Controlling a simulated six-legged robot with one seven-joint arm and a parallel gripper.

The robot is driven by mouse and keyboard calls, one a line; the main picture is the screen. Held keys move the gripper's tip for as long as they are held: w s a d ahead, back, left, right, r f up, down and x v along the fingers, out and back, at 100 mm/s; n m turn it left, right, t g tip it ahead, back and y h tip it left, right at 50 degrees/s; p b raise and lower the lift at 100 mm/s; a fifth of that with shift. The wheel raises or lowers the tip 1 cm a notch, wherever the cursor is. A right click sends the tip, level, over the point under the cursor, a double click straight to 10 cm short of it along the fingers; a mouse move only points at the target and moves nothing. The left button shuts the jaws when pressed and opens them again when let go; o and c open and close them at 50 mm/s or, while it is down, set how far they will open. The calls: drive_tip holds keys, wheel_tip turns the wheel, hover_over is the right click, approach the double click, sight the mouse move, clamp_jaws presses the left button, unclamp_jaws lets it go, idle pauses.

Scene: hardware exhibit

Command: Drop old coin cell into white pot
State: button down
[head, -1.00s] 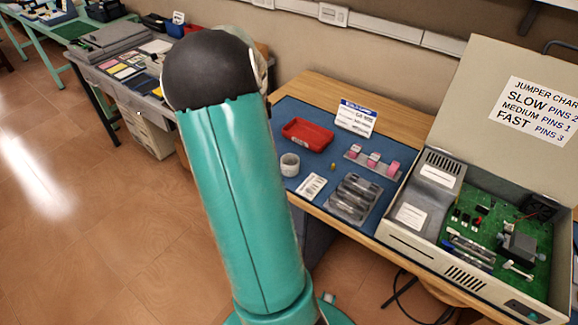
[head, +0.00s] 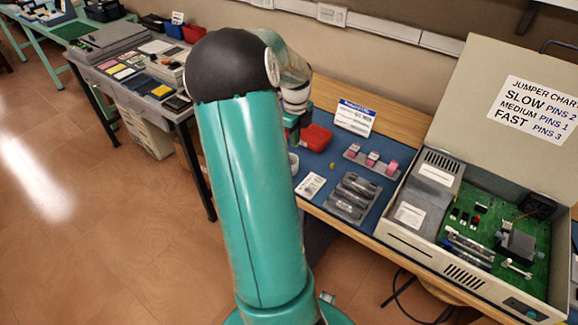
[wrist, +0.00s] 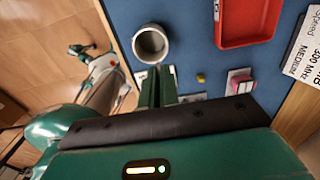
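The white pot (wrist: 151,44) is a small round open cup standing on the blue mat. In the head view its edge (head: 293,163) shows beside my arm, which partly covers it. My gripper (wrist: 158,70) has its two green fingers close together with a narrow gap, just below the pot in the wrist view. I cannot tell whether something thin is held between them. In the head view my gripper (head: 293,138) hangs over the mat near the pot and the red tray. I cannot make out the old coin cell in any view.
A red tray (wrist: 247,20) lies right of the pot, with a small yellowish piece (wrist: 201,77) nearby. A holder with pink blocks (head: 371,160), a grey slotted tray (head: 352,196), a white card (head: 310,185) and an upright sign (head: 355,117) stand around. The open case (head: 400,232) is at right.

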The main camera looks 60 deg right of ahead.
drive_tip(key=shift+f, duration=0.2)
drive_tip(key=c, duration=1.6)
unclamp_jaws()
drive_tip(key=shift+o, duration=0.2)
wheel_tip(320, 180, up, 14)
drive_tip(key=shift+w+f, duration=0.1)
